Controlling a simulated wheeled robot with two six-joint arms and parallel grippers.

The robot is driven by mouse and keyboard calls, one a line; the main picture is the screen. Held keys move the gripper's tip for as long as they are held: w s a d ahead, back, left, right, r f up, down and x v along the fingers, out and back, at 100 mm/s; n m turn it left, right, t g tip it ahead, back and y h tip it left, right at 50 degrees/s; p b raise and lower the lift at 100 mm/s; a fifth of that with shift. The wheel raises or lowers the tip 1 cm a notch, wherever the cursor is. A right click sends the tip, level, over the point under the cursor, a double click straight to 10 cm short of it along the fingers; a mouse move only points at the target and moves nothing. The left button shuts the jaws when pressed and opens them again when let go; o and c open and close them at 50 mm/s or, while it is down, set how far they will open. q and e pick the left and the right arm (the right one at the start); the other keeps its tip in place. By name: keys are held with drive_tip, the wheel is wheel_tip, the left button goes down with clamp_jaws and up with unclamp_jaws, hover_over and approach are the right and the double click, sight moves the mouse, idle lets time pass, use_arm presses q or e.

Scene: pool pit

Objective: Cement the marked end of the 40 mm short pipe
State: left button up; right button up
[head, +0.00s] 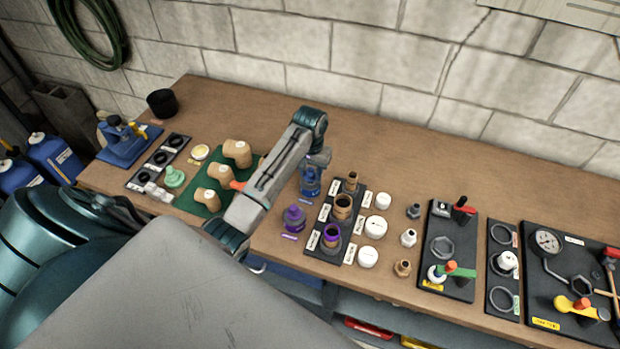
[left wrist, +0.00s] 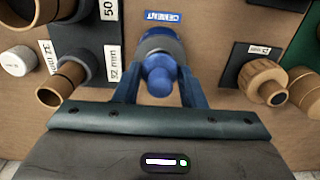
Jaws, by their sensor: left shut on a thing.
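My left gripper (head: 316,168) is shut on the blue cement bottle (head: 310,182). In the left wrist view its two fingers (left wrist: 158,92) close on either side of the bottle's blue cap (left wrist: 158,78), beside the "CEMENT" label. I cannot tell whether the bottle is lifted off the bench. To its right in the head view, a black board holds three upright brown short pipes. The front pipe (head: 331,237) has a purple upper end; its size label is too small to read. The middle pipe (head: 342,208) and rear pipe (head: 351,183) look plain brown. My right gripper is not in view.
A purple bottle (head: 293,218) stands just in front of the cement. Brown fittings stand on a green mat (head: 189,203) at left. White caps (head: 375,226) lie right of the pipes. Black tool boards (head: 447,252) fill the right. Open wood lies behind, toward the block wall.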

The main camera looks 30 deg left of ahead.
use_arm(q)
drive_tip(key=shift+r, duration=3.1)
